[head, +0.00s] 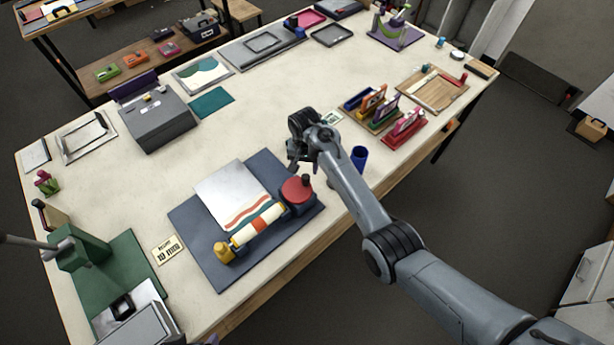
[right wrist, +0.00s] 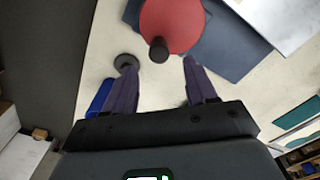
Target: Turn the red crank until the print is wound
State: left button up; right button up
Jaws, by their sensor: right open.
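The red crank (head: 297,189) is a round red disc at the right end of a roller (head: 258,224) on a dark blue-grey base (head: 205,252). A white print (head: 233,190) with red, orange and green wavy bands lies flat behind the roller. My right gripper (head: 301,163) is just behind the crank in the head view, open and empty. In the right wrist view the red disc (right wrist: 185,22) and its black knob (right wrist: 158,50) lie just beyond and between my open fingertips (right wrist: 159,66), apparently not touching them. My left gripper is not in view.
A blue cup (head: 359,157) stands right of my right gripper. A lettered card (head: 168,249) and a green press (head: 80,249) are at left. Coloured racks (head: 404,127) stand at right. The table's middle is clear.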

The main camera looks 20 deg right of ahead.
aim_at(306, 176)
jog(key=shift+d+f+b, duration=0.1)
jog(key=shift+f+b, duration=0.2)
jog(key=shift+f, duration=3.25)
jog(key=shift+c, duration=0.3)
grip_shut()
